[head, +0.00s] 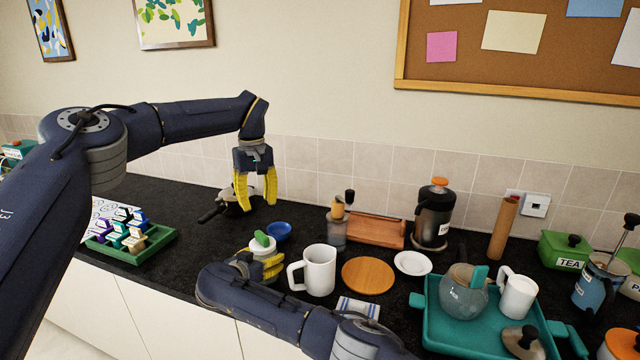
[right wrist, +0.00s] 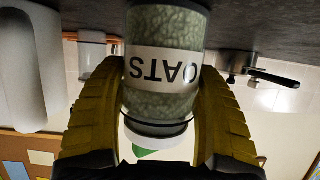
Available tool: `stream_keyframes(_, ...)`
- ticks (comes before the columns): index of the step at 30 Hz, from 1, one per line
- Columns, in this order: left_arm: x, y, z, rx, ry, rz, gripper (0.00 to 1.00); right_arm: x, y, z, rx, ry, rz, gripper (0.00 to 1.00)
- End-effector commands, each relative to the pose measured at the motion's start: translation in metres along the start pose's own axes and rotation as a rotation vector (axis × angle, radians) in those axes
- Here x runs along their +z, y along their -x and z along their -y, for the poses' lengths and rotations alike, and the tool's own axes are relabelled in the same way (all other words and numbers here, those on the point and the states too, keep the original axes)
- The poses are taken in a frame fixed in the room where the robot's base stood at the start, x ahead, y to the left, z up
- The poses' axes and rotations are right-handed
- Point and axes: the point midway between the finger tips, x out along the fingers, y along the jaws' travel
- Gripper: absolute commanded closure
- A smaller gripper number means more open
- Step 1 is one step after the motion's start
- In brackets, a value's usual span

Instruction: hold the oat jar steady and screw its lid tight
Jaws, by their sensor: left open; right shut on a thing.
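The oat jar (right wrist: 165,97) is a greenish, speckled jar with a white OATS label, upside down in the right wrist view. My right gripper (right wrist: 160,80) has a yellow finger on each side of it and is shut on it. In the head view, the right gripper (head: 265,262) and its arm hide most of the jar. The white lid with a green knob (head: 263,239) shows at the jar's top; how tightly it sits cannot be told. My left gripper (head: 257,203) is open and empty, behind and above the jar, with its fingers pointing down.
A blue bowl (head: 279,231) and a white mug (head: 319,270) stand close right of the jar. A dark pan-like thing (head: 228,206) lies behind, near the left gripper. A green tray (head: 150,243) is at left; a teal tray (head: 437,335) with pots is at right.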

Motion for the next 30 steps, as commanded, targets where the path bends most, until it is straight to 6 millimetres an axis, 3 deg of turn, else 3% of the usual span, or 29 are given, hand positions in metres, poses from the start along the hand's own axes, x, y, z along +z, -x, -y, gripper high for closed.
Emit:
stream_keyframes(2, 0.0, 0.0, 0.0, 0.0, 0.0, 0.0, 0.59, 0.0, 0.0, 0.0, 0.0, 0.0, 0.0, 0.7)
stream_keyframes(3, 0.0, 0.0, 0.0, 0.0, 0.0, 0.0, 0.59, 0.0, 0.0, 0.0, 0.0, 0.0, 0.0, 0.28)
stream_keyframes(9, 0.0, 0.0, 0.0, 0.0, 0.0, 0.0, 0.59, 0.0, 0.0, 0.0, 0.0, 0.0, 0.0, 0.05)
stream_keyframes(20, 0.0, 0.0, 0.0, 0.0, 0.0, 0.0, 0.59, 0.0, 0.003, 0.0, 0.0, 0.0, 0.0, 0.04)
stream_keyframes(30, 0.0, 0.0, 0.0, 0.0, 0.0, 0.0, 0.59, 0.0, 0.047, 0.001, -0.003, 0.0, 0.0, 0.04)
